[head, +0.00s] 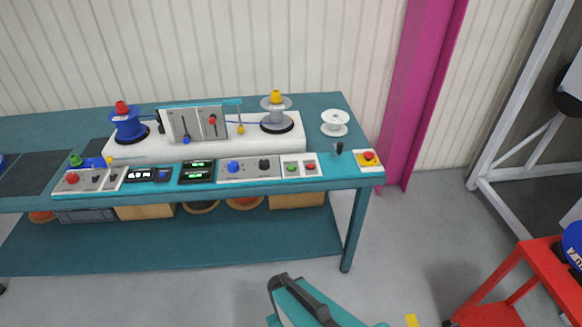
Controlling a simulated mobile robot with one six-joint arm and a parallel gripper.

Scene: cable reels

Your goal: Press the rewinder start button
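The rewinder (205,132) stands on a teal bench, with a blue reel (129,125) on its left and a grey reel holder with a yellow knob (276,97) on its right. Along the bench's front edge runs a row of control panels. A small white panel holds a green button (292,168) and a red button (310,167) side by side. Their labels are too small to read. Nothing touches either button. My gripper cannot be made out in this view; only a teal and dark shape shows at the bottom edge.
A yellow box with a red emergency-stop-style button (369,156) sits at the bench's right corner, near a small dark knob (339,148). A white empty spool (335,122) lies behind. A magenta column (420,90) and red cart (530,285) stand right.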

